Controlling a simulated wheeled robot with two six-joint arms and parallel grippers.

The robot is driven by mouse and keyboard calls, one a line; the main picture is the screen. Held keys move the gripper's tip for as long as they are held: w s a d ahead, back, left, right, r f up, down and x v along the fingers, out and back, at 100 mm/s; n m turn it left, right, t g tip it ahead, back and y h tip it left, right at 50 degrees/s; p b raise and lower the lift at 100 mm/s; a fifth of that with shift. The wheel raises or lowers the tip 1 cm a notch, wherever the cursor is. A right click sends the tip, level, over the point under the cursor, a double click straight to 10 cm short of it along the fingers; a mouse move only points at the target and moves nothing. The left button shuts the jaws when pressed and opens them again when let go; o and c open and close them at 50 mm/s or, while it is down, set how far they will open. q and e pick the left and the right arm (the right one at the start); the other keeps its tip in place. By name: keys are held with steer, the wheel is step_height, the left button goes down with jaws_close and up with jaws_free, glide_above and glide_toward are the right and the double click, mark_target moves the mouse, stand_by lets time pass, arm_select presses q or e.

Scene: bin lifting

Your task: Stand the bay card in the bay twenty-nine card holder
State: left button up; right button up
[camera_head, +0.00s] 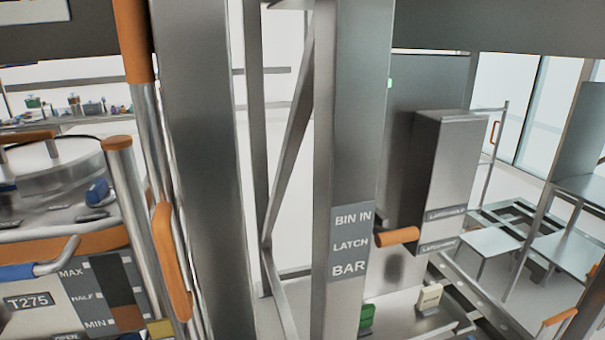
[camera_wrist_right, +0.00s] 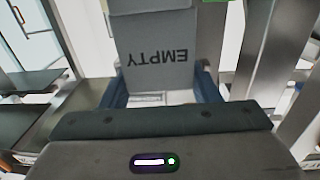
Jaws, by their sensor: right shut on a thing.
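In the right wrist view my right gripper (camera_wrist_right: 161,76) is shut on the bay card (camera_wrist_right: 155,28), a grey plate with EMPTY printed in dark letters that read upside down there. The card stands between the two blue fingers, and its far edge runs toward the top of the picture. Neither of my grippers shows in the head view, and my left gripper shows in neither view. I cannot make out a holder marked twenty-nine in either view.
In the head view a steel upright (camera_head: 345,110) bears a BIN IN LATCH BAR sign (camera_head: 351,242). A small green piece (camera_head: 366,318) and a cream one (camera_head: 429,298) stand low beside it. A grey cabinet (camera_head: 447,165) is to the right. A T275 bin (camera_head: 60,300) is at the left.

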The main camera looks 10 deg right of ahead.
steer(key=f, duration=0.2)
steer(key=a+f+m+h, duration=0.1)
steer(key=a+f+h, duration=0.1)
steer(key=f, duration=0.1)
steer(key=shift+s+a+f, duration=0.15)
steer(key=shift+s+f, duration=0.1)
steer(key=shift+f, duration=0.1)
steer(key=shift+n+y, duration=0.4)
steer(key=shift+y, duration=0.4)
steer(key=w+a+r, duration=0.1)
steer(key=w+a, duration=0.1)
steer(key=a, duration=0.3)
steer(key=w+a+r, duration=0.1)
steer(key=a, duration=0.4)
steer(key=w+a+r, duration=0.1)
steer(key=w+a, duration=0.1)
steer(key=a, duration=0.3)
steer(key=shift+w+r, duration=0.25)
steer(key=shift+w, duration=0.05)
steer(key=shift+w+a+r, duration=0.15)
steer(key=shift+a+r, duration=0.1)
steer(key=shift+r, duration=0.05)
